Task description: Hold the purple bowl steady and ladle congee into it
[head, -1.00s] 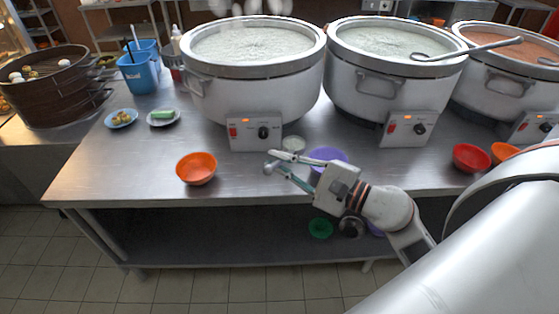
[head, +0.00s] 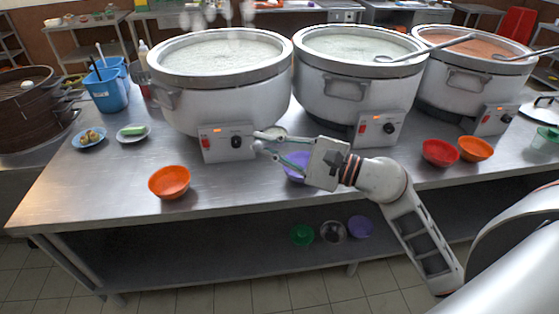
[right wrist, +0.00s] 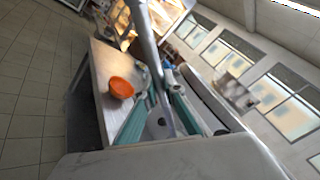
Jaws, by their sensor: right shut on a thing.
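The purple bowl (head: 294,165) stands on the table in front of the left stockpot (head: 224,95); my right gripper partly covers it in the head view. My right gripper (head: 260,147) is over the bowl, fingers pointing left, shut on a ladle. The ladle's round cup (head: 275,131) shows pale just beyond the fingers, in front of the pot; its contents are unclear. The ladle's grey handle (right wrist: 147,45) runs between the fingers in the right wrist view. The left stockpot holds pale congee (head: 222,54). My left gripper is out of view.
An orange bowl (head: 169,181) stands to the left, also visible in the right wrist view (right wrist: 121,88). Red (head: 440,152) and orange (head: 475,148) bowls stand to the right. Two more stockpots have ladles in them. The table front is clear between the orange and purple bowls.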

